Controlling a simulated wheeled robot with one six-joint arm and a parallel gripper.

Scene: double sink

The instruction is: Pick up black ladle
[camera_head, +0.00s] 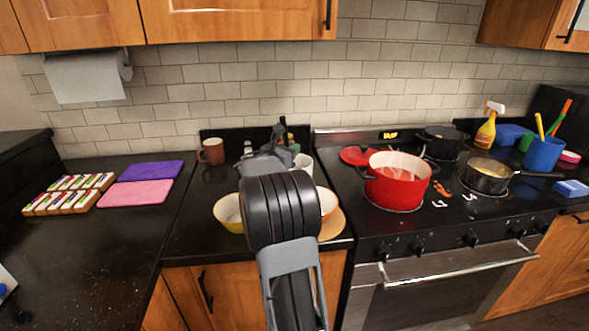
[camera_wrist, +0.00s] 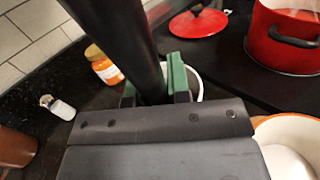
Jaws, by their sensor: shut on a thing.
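My gripper (camera_wrist: 154,92) is shut on the black ladle (camera_wrist: 122,40), whose dark shaft runs from between the green-padded fingers up and out of the top of the wrist view. I cannot see the ladle's far end in that view. In the head view my gripper is mostly hidden behind my own arm, above the counter left of the stove. A white round container (camera_wrist: 198,84) shows its rim just behind the fingers. I cannot tell whether the ladle touches it.
A yellow bowl (camera_head: 228,212) and an orange-rimmed bowl (camera_head: 328,204) flank my arm. A brown mug (camera_head: 211,151), an orange jar (camera_wrist: 103,65) and a white shaker (camera_wrist: 58,107) stand near the wall. A red pot (camera_head: 397,184) and red lid (camera_head: 357,155) are on the stove.

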